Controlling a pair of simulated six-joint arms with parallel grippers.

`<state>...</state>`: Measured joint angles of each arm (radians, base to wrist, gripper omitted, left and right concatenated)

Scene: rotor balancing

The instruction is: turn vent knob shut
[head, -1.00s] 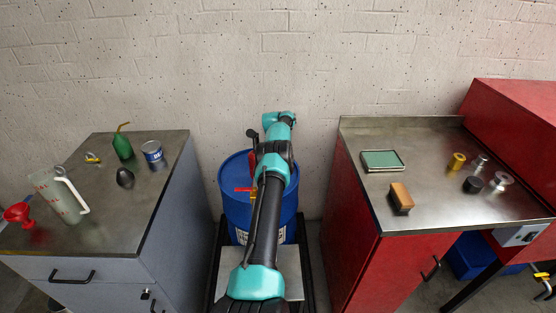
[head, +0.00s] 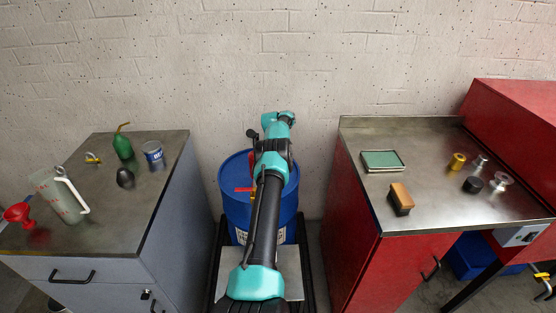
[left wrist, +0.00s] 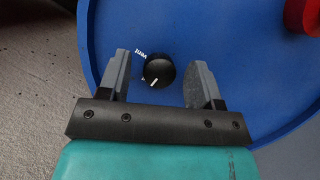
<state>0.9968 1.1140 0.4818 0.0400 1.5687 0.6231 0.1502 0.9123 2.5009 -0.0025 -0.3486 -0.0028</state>
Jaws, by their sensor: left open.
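The vent knob (left wrist: 159,71) is a round black knob with a white pointer line on the blue drum's lid, seen in the left wrist view. White lettering is printed beside it on the lid. My right gripper is not in view.
A red part (left wrist: 302,15) rises from the lid at the upper right of the left wrist view. A red-handled tap (head: 244,189) is on the drum's front. A grey bench (head: 110,215) stands left and a red steel-topped bench (head: 440,205) right.

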